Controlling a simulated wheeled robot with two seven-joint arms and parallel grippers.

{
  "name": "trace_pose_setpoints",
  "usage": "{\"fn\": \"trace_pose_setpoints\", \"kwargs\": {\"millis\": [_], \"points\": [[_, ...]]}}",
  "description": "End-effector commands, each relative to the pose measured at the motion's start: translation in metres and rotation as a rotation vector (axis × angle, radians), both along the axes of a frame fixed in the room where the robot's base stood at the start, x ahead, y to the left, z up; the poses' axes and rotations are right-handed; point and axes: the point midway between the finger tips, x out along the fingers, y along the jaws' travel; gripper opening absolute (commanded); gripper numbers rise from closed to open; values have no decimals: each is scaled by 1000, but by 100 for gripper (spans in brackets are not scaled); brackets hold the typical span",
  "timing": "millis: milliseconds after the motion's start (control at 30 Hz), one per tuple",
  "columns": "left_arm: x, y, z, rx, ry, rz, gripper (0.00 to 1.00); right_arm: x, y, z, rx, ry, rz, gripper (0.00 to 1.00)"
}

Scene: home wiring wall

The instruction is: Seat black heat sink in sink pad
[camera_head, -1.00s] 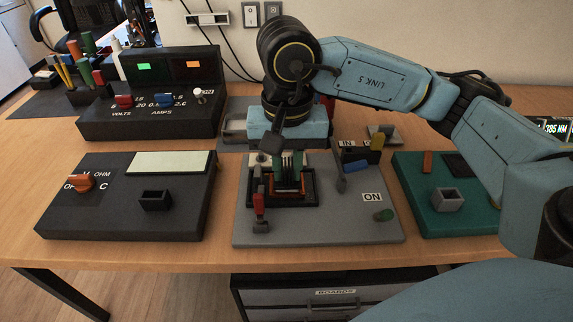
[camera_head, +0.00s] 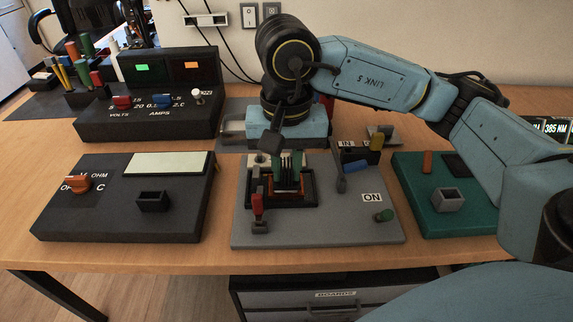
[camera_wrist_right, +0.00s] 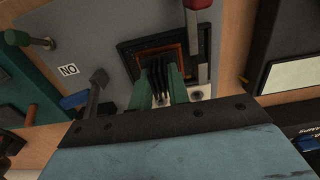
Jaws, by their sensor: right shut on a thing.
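My right gripper (camera_head: 288,184) points down over the grey board and is shut on the black heat sink (camera_head: 291,164). In the right wrist view the heat sink's dark fins (camera_wrist_right: 158,76) show between the two green fingers (camera_wrist_right: 160,88). The sink pad, a black square frame (camera_head: 314,190) with an orange-brown inner edge, is directly below the fingers. It also shows in the right wrist view (camera_wrist_right: 205,58). The heat sink's lower end overlaps the orange edge in view; I cannot tell whether it touches the pad. My left gripper is out of view.
A black meter panel (camera_head: 110,215) is to the left, a green board (camera_head: 420,205) to the right.

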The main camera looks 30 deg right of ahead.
Motion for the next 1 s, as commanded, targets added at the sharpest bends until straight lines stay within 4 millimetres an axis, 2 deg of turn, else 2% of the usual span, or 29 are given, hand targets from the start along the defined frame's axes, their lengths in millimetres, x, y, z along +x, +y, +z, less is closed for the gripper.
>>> {"fn": "trace_pose_setpoints", "kwargs": {"millis": [1000], "points": [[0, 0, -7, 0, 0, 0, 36, 0, 0, -1, 0, -1, 0, 0]]}}
